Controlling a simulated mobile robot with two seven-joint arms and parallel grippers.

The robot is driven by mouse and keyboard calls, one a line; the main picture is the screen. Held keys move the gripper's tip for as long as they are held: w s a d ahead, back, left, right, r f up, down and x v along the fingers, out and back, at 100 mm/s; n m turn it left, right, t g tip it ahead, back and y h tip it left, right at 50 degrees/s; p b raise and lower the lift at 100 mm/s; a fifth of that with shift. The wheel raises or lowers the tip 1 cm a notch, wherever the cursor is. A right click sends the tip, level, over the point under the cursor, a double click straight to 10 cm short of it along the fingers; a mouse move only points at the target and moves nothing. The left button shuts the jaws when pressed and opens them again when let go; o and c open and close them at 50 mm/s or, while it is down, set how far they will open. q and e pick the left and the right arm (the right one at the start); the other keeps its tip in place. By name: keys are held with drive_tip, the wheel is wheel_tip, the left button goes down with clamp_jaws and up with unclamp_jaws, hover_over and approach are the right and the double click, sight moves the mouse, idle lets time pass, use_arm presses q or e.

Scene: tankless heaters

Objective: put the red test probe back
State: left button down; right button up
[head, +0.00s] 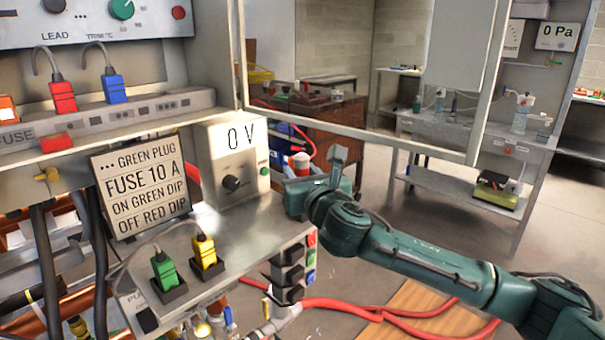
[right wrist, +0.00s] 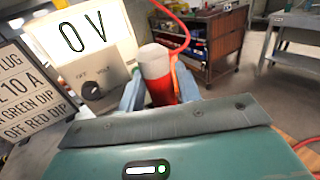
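The red test probe (head: 299,163), with a white top, stands just right of the voltmeter box (head: 228,150), which reads 0 V. A red cable loops up behind it. My right gripper (head: 302,172) is at the probe. In the right wrist view the red test probe (right wrist: 158,76) sits between the two blue fingers of my right gripper (right wrist: 160,92), one on each side and closed against it. The probe's lower end is hidden behind the gripper, so I cannot tell whether it rests in a holder. My left gripper is not in view.
A metal shelf (head: 262,220) carries green (head: 163,266) and yellow (head: 206,248) plugs and a sign (head: 140,188). A cabinet frame (head: 350,128) stands close above my right arm. Red hoses (head: 395,316) lie low at the front. Benches stand farther back.

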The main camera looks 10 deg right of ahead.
drive_tip(key=shift+o, duration=1.3)
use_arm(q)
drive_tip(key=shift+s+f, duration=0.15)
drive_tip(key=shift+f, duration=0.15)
use_arm(e)
drive_tip(key=shift+r, duration=0.1)
drive_tip(key=shift+s, duration=0.15)
drive_tip(key=s+d, duration=0.1)
drive_tip(key=s, duration=1.1)
drive_tip(key=s+a+f+m+g+y, duration=0.2)
drive_tip(key=s+a+f+m+g, duration=0.1)
drive_tip(key=f+m, duration=0.55)
drive_tip(key=s+a+f+m+g+y, duration=0.2)
drive_tip(key=s+a+f+m, duration=0.15)
drive_tip(key=f+m, duration=0.5)
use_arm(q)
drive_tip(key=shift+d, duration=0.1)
use_arm(e)
drive_tip(key=s+d+f+m, duration=0.2)
drive_tip(key=s+f+m, duration=0.4)
drive_tip(key=f+m, duration=0.2)
drive_tip(key=s+d+f+m+g+h, duration=0.1)
drive_tip(key=s+d+f+m, duration=0.2)
drive_tip(key=s+f+m, duration=0.3)
wheel_tip(320, 180, down, 2)
drive_tip(key=m, duration=0.3)
drive_tip(key=shift+s+d+f+m+g, duration=0.2)
drive_tip(key=shift+s+m+g, duration=0.1)
drive_tip(key=shift+s, duration=0.1)
